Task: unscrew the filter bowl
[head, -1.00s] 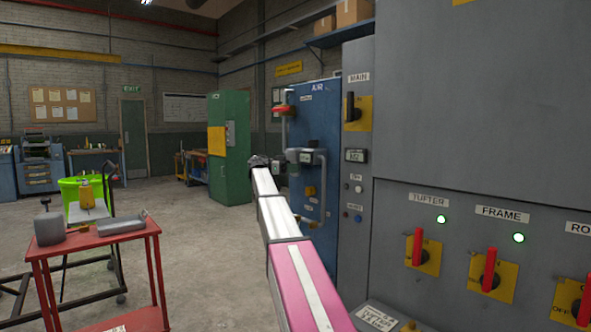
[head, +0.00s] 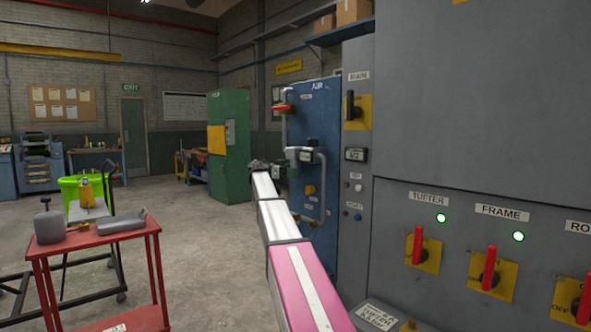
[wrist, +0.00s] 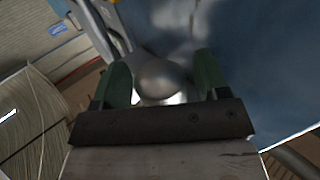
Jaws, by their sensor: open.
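The filter bowl (wrist: 158,80) shows in the wrist view as a rounded, shiny grey shape. It lies between the two green fingers of my gripper (wrist: 161,72), which are open on either side of it. I cannot tell whether either finger touches it. In the head view my gripper (head: 268,167) is small and dark at the far end of my arm, in front of the blue air panel (head: 318,115). The bowl cannot be made out there.
A grey pipe (head: 322,180) runs down the blue panel, with a red-handled valve (head: 283,108) above. The grey switch cabinet (head: 470,90) stands close on the right. A red trolley (head: 95,238) stands at left, with open floor between it and my arm.

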